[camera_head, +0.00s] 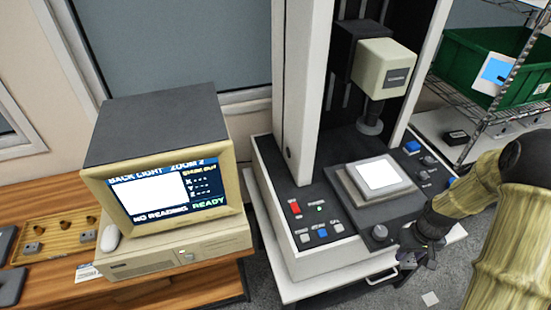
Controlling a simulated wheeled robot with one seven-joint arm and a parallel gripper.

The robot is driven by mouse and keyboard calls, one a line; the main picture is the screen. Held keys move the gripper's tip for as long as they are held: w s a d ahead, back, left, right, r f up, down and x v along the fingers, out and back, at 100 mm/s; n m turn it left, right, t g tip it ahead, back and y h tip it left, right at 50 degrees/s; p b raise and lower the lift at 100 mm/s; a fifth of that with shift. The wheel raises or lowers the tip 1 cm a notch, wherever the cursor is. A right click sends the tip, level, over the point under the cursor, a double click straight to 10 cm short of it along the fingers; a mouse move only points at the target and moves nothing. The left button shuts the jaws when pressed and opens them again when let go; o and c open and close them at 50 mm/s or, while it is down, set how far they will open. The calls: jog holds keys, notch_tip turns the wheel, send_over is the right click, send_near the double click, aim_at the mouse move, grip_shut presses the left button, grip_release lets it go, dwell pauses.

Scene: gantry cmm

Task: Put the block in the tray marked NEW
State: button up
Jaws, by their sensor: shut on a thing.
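My gripper (420,261) is at the lower right, in front of the measuring machine's front right corner. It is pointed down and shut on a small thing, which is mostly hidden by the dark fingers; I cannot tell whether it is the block. A wooden tray (62,227) lies on the bench at the left, with small grey blocks (33,247) and dark round hollows in it. No marking NEW can be read; a small printed label (88,272) lies in front of the wooden tray.
The measuring machine (300,262) has a lit stage (380,173) under its optical head (385,66). A monitor (165,190) reads "NO READING" and "READY". A mouse (111,238) sits beside it. A green bin (470,60) stands on a wire rack at the right.

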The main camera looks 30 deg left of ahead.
jog(key=d+f+m, duration=0.1)
jog(key=m, duration=0.1)
jog(key=d+f+m, duration=0.1)
jog(key=d+m, duration=0.1)
jog(key=w+d+f+m, duration=0.1)
jog(key=m, duration=0.1)
jog(key=shift+d+f, duration=0.2)
jog(key=shift+d, duration=0.2)
